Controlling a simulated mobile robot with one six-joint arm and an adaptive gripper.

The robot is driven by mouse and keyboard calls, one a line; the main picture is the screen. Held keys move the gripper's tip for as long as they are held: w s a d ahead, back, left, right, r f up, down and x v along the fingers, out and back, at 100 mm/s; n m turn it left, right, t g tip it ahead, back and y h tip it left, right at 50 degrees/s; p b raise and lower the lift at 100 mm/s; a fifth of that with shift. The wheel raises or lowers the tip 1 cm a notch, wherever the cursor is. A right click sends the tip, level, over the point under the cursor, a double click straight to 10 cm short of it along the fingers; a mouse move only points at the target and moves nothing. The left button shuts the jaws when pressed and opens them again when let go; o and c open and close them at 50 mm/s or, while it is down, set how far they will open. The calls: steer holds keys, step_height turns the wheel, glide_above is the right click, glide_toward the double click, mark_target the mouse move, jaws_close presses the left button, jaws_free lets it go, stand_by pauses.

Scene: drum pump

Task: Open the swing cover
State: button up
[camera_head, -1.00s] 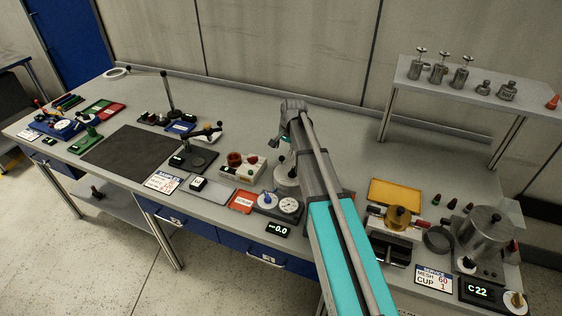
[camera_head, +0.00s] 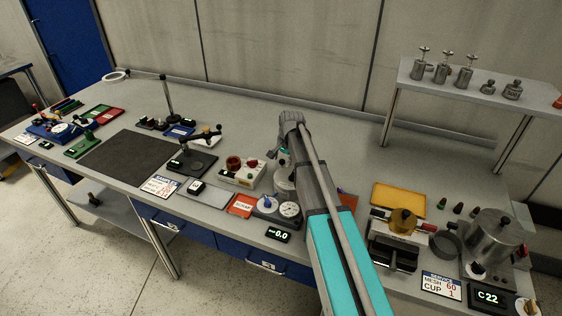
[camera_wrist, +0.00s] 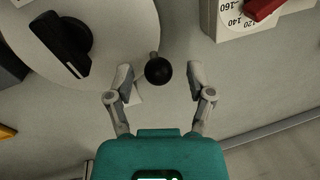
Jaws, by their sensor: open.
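In the wrist view, a round pale grey lid (camera_wrist: 112,30) carries a black bar handle (camera_wrist: 62,42). A black ball knob (camera_wrist: 158,70) on a short grey stem stands at the lid's right edge. I take this lid to be the swing cover; I cannot tell if it is shut. My gripper (camera_wrist: 160,77) is open, with its fingers on either side of the ball knob, apparently apart from it. In the head view, the round grey vessel (camera_head: 284,187) is partly hidden by my arm.
A white box with a printed dial (camera_wrist: 242,18) and red pointer is close right of the gripper in the wrist view. On the bench, a dial unit (camera_head: 289,210), a red-knobbed box (camera_head: 240,172) and a yellow tray (camera_head: 399,199) stand around my arm.

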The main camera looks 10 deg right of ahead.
jaws_close()
steer(key=shift+a, duration=0.1)
stand_by(0.3)
